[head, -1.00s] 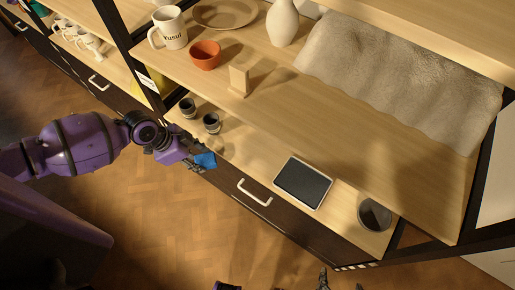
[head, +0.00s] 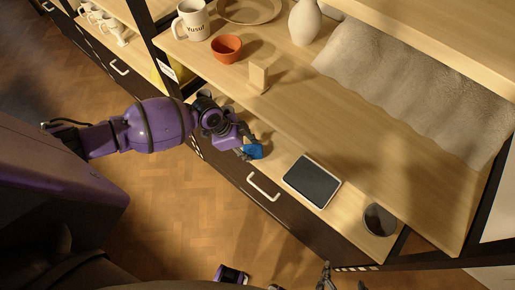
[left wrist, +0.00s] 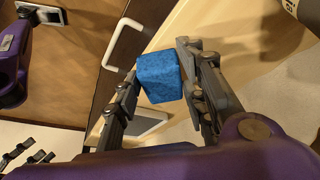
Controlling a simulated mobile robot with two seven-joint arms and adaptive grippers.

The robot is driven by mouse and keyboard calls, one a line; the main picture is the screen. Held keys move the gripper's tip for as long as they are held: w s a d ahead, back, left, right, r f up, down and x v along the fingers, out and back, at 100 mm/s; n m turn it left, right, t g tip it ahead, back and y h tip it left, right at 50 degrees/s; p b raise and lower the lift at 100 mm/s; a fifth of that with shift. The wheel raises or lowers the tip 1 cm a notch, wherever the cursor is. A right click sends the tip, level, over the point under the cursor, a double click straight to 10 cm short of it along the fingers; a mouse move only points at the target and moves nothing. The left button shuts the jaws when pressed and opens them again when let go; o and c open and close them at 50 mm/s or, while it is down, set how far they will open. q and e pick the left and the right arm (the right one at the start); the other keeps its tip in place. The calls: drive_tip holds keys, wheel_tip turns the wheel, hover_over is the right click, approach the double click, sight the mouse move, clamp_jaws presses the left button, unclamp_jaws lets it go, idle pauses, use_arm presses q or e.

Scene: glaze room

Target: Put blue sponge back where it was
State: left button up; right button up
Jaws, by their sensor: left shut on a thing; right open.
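The blue sponge (head: 254,152) is a small blue block between the fingers of my left gripper (head: 250,151). It is held over the front part of the lower shelf board (head: 275,163), left of the tablet. In the left wrist view the sponge (left wrist: 160,78) sits between the two fingertips of my left gripper (left wrist: 160,82), which is shut on it. My right gripper (head: 342,281) is only partly in view at the bottom edge of the head view, low over the floor, its fingers apart and empty.
A dark-screened tablet (head: 312,181) and a dark round bowl (head: 380,219) stand on the lower board. Above are an orange bowl (head: 227,50), a wooden block (head: 259,78), a mug (head: 193,20), a vase (head: 305,23) and a grey cloth (head: 410,85). The drawer handle (head: 263,187) projects in front.

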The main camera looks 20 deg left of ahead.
sight(257, 149)
use_arm(q)
drive_tip(key=d, duration=0.1)
drive_tip(key=w+d, duration=0.1)
drive_tip(key=d, duration=0.1)
drive_tip(key=shift+w+d+r, duration=0.1)
drive_tip(key=shift+w+r, duration=0.05)
drive_tip(key=shift+w, duration=0.1)
drive_tip(key=shift+x, duration=0.85)
drive_tip(key=o, duration=0.6)
drive_tip(key=shift+f, duration=0.3)
drive_tip(key=shift+c, duration=0.2)
drive_tip(key=o, duration=0.5)
drive_tip(key=shift+r, duration=0.1)
drive_tip(key=shift+c, duration=0.2)
